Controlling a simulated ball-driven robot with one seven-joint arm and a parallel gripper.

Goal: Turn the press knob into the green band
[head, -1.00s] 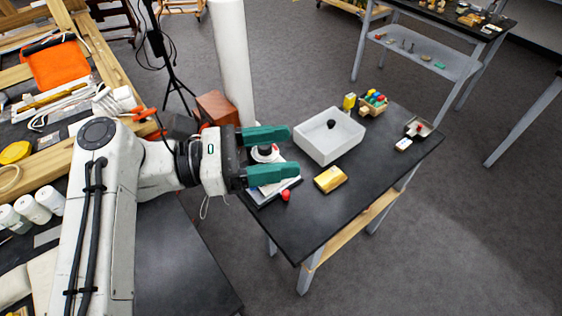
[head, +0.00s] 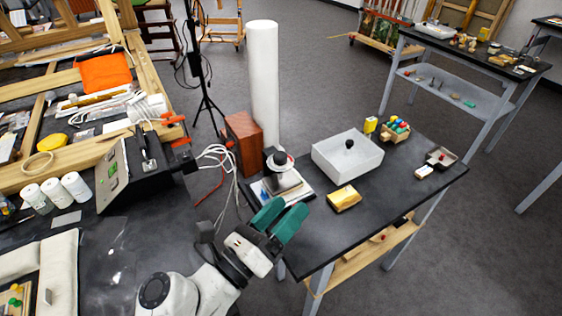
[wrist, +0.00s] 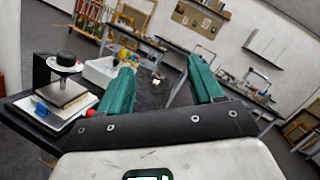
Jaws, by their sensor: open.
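The press (head: 284,180) stands at the left end of the dark table. It has a black knob (head: 280,157) above a pale disc, with a plate and base below. In the wrist view the black knob (wrist: 65,58) is at the upper left, outside my fingers. No green band can be made out on it. My gripper (head: 287,210) has green fingers, open and empty. In the head view it is in front of the press, near the table's front left edge, apart from the knob.
A gold block (head: 344,198) and a white box (head: 347,162) with a dark ball-like piece are right of the press. A reddish-brown box (head: 243,143) and white column (head: 263,85) stand behind it. A cluttered bench (head: 75,232) is at left. The table's front middle is clear.

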